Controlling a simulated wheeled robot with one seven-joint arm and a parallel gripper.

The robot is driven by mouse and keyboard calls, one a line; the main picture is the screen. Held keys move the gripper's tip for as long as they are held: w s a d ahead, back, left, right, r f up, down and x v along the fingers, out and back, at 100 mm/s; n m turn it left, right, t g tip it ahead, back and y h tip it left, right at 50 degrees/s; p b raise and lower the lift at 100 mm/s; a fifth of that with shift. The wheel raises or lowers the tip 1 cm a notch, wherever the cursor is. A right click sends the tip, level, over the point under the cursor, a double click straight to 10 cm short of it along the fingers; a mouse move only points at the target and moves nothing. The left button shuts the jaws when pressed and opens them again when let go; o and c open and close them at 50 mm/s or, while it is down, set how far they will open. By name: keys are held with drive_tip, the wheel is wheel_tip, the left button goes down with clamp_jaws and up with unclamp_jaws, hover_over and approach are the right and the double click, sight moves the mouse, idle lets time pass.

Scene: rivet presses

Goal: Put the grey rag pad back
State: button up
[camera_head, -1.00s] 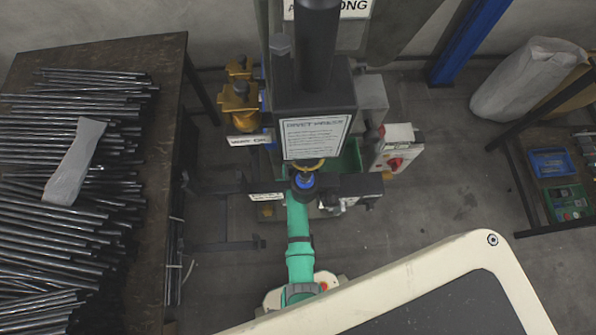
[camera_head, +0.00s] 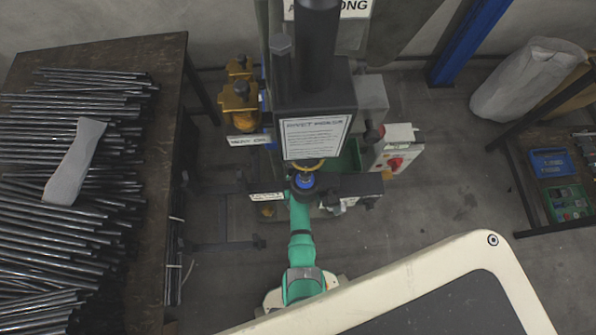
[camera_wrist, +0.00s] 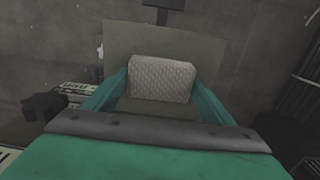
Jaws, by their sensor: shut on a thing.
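A pale grey pad with a quilted texture (camera_wrist: 162,72) shows in the wrist view, between the two teal fingers of my gripper (camera_wrist: 160,84). My gripper is shut on this pad. In the head view my teal arm reaches up to the front of the rivet press (camera_head: 314,95); the fingers and the held pad cannot be made out there. A flat grey-brown plate (camera_wrist: 120,40) fills the view behind the pad; I cannot tell whether the pad touches it.
A dark table (camera_head: 150,75) at left bears many metal rods (camera_head: 60,235) and a pale grey strip (camera_head: 76,160). A control box with a red knob (camera_head: 400,150) stands right of the press. A low rack (camera_head: 525,190) holds small bins. Floor between press and rack is clear.

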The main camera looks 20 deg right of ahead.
drive_tip(key=o, duration=0.9)
drive_tip(key=shift+f, duration=0.1)
wheel_tip(320, 180, up, 12)
drive_tip(key=shift+r, duration=0.1)
idle(0.5)
